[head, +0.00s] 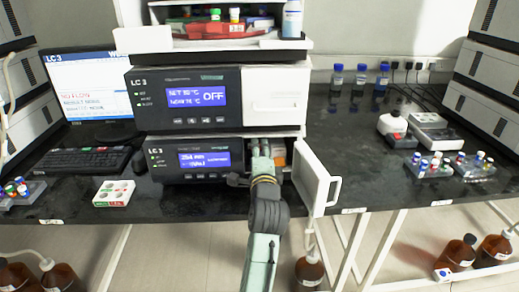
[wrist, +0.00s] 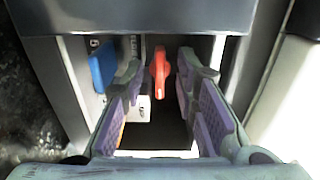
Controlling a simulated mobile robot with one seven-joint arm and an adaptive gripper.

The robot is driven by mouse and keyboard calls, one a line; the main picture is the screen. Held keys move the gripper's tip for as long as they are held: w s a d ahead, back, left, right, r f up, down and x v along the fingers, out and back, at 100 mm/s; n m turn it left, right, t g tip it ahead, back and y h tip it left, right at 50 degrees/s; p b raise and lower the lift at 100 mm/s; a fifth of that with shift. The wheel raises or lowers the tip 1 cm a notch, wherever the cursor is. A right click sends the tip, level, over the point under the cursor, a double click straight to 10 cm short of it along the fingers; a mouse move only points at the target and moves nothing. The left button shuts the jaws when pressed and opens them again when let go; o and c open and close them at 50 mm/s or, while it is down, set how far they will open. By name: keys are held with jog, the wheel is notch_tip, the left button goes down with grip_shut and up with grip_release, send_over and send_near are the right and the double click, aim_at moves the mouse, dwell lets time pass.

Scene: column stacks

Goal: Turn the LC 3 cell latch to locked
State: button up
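The LC 3 stack has a lower module (head: 195,160) with a blue display, and its white door (head: 314,180) stands open to the right. My gripper (head: 260,152) reaches into the opening beside that display. In the wrist view, a red-orange latch handle (wrist: 160,70) points roughly upright inside the compartment. My gripper (wrist: 162,75) is open, with one purple-padded finger on each side of the latch. Gaps show between the latch and both fingers. I cannot tell how deep the fingertips are relative to it. The head view does not show the latch clearly.
A blue part (wrist: 102,66) sits just left of the left finger. The compartment walls are close on both sides. The upper module (head: 190,98) reads OFF. A keyboard (head: 75,161) lies left of the stack, and vial racks (head: 430,168) stand on the right bench.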

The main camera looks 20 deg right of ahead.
jog(key=shift+w, duration=0.1)
jog(key=shift+c, duration=0.6)
grip_shut()
